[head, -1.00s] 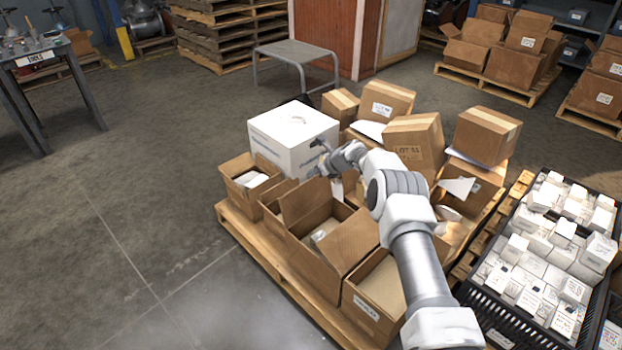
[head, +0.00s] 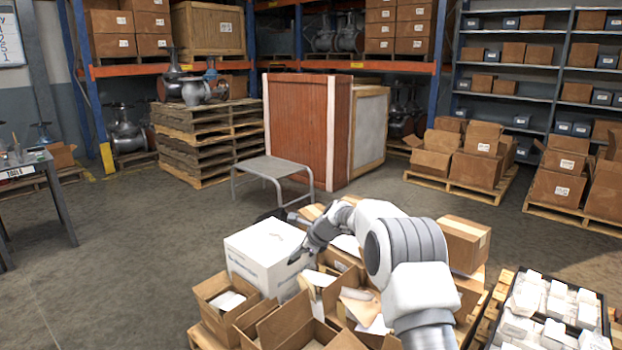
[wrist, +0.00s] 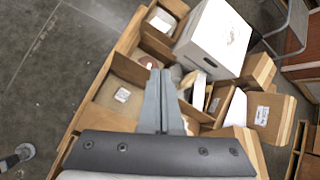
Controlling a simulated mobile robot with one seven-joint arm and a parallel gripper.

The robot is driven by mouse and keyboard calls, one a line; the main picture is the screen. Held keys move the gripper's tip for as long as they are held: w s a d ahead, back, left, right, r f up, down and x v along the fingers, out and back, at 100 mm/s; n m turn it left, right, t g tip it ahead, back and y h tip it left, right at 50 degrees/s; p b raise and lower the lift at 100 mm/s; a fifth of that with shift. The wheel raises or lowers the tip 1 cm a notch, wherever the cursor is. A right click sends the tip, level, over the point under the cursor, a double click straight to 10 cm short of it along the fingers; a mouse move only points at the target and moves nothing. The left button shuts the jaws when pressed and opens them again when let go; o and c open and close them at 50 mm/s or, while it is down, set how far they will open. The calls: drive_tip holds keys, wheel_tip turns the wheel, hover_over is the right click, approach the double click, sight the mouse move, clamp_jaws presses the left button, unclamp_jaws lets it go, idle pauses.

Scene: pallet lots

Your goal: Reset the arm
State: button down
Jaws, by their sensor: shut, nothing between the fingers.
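My gripper (wrist: 162,78) points down over the pallet of cartons in the wrist view, its two fingers pressed together with nothing between them. In the head view my gripper (head: 292,258) is small and dark, in front of the right side of a large white box (head: 268,248). The white box also shows in the wrist view (wrist: 213,40), ahead and to the right of the fingers. Open brown cartons (head: 222,300) lie below and around my gripper. I cannot tell how far the fingertips are above them.
Right of my arm, a black crate (head: 607,322) holds many small white boxes. A grey metal table (head: 268,166) stands behind the pallet. Stacked pallets (head: 205,140), a red-brown wooden crate (head: 305,125) and shelves line the back. The floor at left (head: 110,260) is clear.

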drive_tip(key=s+d+r+n+h, duration=0.1)
drive_tip(key=s+d+r+n, duration=0.35)
drive_tip(key=s+r, duration=0.6)
drive_tip(key=s+d+r+n+h, duration=0.2)
drive_tip(key=s+d+r+n, duration=0.3)
drive_tip(key=s+r, duration=0.5)
drive_tip(key=s+d+f+n+h, duration=0.1)
drive_tip(key=s+d+n, duration=0.25)
drive_tip(key=s, duration=0.65)
drive_tip(key=s+d+f+n+h, duration=0.15)
drive_tip(key=s+n, duration=0.25)
drive_tip(key=s, duration=0.6)
drive_tip(key=s+d+n+h, duration=0.1)
drive_tip(key=s+d+n, duration=0.25)
drive_tip(key=s, duration=0.65)
wheel_tip(320, 180, up, 23)
drive_tip(key=p, duration=2.3)
drive_tip(key=shift+d+f, duration=0.15)
drive_tip(key=shift+s+y, duration=0.1)
drive_tip(key=shift+y, duration=0.15)
